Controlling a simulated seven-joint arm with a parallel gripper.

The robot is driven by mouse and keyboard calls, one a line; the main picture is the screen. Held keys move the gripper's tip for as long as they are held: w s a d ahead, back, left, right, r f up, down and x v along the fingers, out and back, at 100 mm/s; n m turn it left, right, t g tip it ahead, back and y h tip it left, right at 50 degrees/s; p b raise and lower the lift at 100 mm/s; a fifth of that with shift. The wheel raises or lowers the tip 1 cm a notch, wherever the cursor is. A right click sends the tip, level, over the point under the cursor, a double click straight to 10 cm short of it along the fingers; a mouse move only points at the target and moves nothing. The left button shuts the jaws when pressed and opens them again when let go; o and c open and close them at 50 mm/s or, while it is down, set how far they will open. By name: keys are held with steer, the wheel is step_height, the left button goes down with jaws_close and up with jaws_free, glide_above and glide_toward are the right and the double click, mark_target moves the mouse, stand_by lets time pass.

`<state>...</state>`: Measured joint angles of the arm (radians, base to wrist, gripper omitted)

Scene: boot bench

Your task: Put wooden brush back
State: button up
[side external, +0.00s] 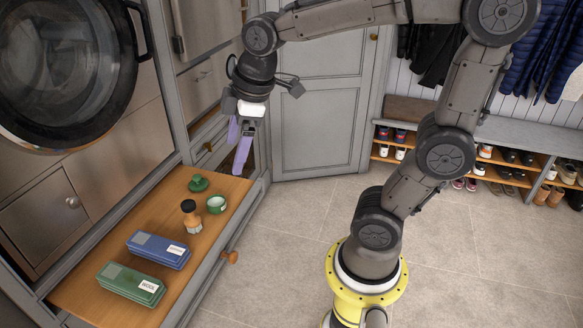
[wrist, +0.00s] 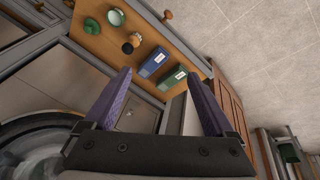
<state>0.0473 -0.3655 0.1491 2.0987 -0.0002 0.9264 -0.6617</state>
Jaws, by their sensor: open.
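The wooden brush (side external: 190,218) stands upright on the wooden surface of a pulled-out drawer (side external: 95,292), with a dark round knob on top and a pale lower part. It also shows in the wrist view (wrist: 132,42), near the top. My gripper (side external: 238,150) is open and empty, with purple fingers. It is above the back end of the drawer, apart from the brush. In the wrist view the two fingers (wrist: 160,76) are spread wide with nothing between them.
A green lid (side external: 198,183) and a small open green tin (side external: 216,204) stand behind the brush. A blue box (side external: 160,249) and a green box (side external: 131,284) lie in front of it. A washing machine door (side external: 70,70) is at left. Open floor lies right of the drawer.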

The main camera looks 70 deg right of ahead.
steer(key=s+a+f+m+t, duration=0.1)
steer(key=s+m, duration=0.6)
steer(key=s, duration=0.4)
steer(key=shift+s+a+f+t, duration=0.15)
steer(key=shift+s+f+t, duration=0.1)
steer(key=shift+f+t, duration=0.15)
